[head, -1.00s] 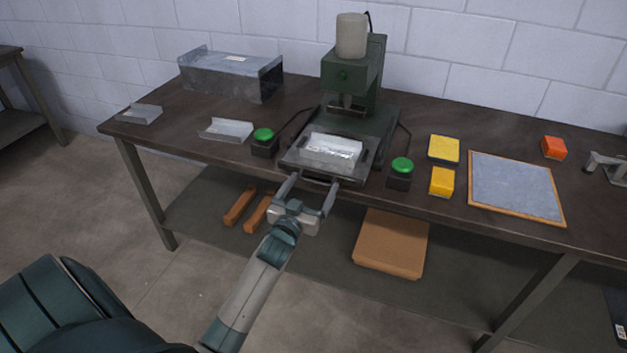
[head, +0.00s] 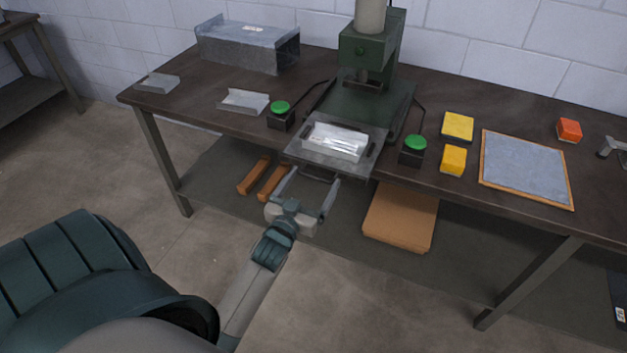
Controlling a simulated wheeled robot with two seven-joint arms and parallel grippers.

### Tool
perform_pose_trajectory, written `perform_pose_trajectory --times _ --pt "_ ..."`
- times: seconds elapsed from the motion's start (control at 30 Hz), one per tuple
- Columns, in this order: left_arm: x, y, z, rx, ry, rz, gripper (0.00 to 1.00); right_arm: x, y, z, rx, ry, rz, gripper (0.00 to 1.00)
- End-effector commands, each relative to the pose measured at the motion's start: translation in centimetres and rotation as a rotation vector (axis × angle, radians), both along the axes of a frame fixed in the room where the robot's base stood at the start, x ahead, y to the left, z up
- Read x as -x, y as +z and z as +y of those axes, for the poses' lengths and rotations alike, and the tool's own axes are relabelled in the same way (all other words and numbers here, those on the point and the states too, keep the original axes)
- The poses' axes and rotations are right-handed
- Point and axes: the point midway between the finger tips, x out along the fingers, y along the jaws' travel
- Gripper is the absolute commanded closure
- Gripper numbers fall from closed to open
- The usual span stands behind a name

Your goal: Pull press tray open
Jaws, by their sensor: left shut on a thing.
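The press tray (head: 303,151) is a flat dark metal plate, drawn out in front of the green press (head: 370,62) and reaching over the front edge of the table. A shiny bent sheet-metal part (head: 337,142) lies on the tray. A handle bar (head: 318,178) is at the tray's front edge. My left gripper (head: 309,184) is at this front edge, with its two fingers on either side of the handle, and it is shut on the handle. The exact contact is small and hard to see. My right gripper is out of view.
Green-button boxes (head: 281,117) and (head: 412,152) flank the tray. A metal duct (head: 248,46) and small sheet pieces (head: 245,102) are at left; yellow blocks (head: 453,161) and a framed grey panel (head: 525,168) at right. A shelf below holds a cardboard box (head: 400,217).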

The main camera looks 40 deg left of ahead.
Motion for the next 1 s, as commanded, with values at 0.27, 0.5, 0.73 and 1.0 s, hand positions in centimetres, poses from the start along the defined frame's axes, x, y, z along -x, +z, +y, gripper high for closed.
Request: perform_pose_trajectory --times 0.27,0.5,0.73,1.0 --pt "0.0 0.1 0.2 -0.003 0.002 0.0 0.06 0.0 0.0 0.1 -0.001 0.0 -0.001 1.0" --pt "0.3 0.0 0.0 -0.002 0.001 0.0 0.06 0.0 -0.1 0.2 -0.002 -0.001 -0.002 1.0" --pt "2.2 -0.2 -0.5 -0.001 0.001 0.0 0.06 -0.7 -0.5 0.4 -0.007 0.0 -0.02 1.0" --pt "6.8 -0.3 -1.5 -0.001 0.001 0.002 0.06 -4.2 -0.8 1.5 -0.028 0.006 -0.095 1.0"
